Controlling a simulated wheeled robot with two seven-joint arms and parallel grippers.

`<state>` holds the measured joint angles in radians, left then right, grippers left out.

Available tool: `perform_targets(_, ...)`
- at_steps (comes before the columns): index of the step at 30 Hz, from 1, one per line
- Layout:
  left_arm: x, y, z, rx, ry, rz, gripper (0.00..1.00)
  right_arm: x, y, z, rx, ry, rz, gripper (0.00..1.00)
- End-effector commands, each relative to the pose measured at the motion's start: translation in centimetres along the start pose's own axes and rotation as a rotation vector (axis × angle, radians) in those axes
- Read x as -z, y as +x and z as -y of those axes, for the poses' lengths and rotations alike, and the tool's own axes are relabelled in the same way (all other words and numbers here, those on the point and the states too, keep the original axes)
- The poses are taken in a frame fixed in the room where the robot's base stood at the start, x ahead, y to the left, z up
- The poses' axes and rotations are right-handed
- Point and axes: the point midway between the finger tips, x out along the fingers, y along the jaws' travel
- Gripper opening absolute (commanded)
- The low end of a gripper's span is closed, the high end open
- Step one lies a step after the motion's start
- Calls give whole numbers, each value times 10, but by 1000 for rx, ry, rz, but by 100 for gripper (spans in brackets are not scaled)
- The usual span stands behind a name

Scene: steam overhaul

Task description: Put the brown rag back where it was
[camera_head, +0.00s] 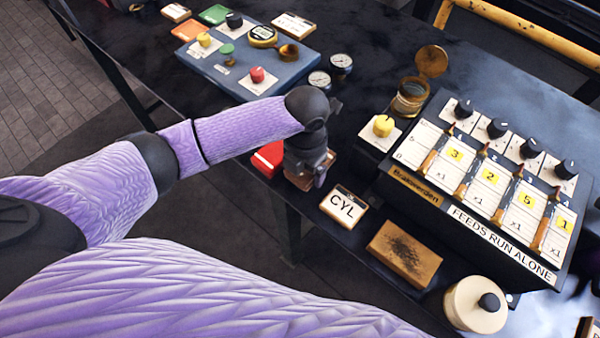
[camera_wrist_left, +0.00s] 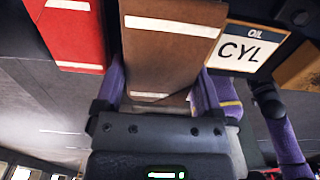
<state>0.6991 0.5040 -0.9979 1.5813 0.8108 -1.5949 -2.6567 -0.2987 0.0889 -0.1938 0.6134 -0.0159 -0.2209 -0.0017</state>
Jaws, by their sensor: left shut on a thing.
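The brown rag (camera_wrist_left: 168,55), folded flat with white stripes, sits between the two purple fingers of my left gripper (camera_wrist_left: 162,92) in the left wrist view. The gripper is shut on it. In the head view my left gripper (camera_head: 312,172) points down at the table's near edge and hides most of the brown rag (camera_head: 299,183). A red rag (camera_head: 268,158) with white stripes lies just left of it; it also shows in the left wrist view (camera_wrist_left: 70,30). Whether the brown rag touches the table is not clear. My right gripper is not in view.
An OIL CYL card (camera_head: 344,206) lies right of the gripper, with a smudged brown block (camera_head: 404,252) beyond. A dark feed panel (camera_head: 490,190) stands at right, a cream lidded pot (camera_head: 474,305) in front. A blue board (camera_head: 225,68) with knobs lies farther back.

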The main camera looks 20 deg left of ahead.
Motion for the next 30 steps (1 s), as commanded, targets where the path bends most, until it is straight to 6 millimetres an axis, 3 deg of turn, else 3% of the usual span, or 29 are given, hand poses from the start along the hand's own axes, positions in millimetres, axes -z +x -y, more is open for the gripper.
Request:
perform_targets(6,0,39,0,1,-2,-2,32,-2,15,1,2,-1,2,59)
perform_targets(16,0,41,0,-1,-2,0,32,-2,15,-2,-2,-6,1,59)
perform_targets(17,0,40,0,-1,-2,0,94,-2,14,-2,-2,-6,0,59)
perform_targets(18,0,40,0,-1,-2,1,100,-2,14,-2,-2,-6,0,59)
perform_targets(26,0,35,0,0,-2,2,100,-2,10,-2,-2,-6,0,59)
perform_targets(30,-1,3,0,-2,0,5,100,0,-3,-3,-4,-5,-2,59)
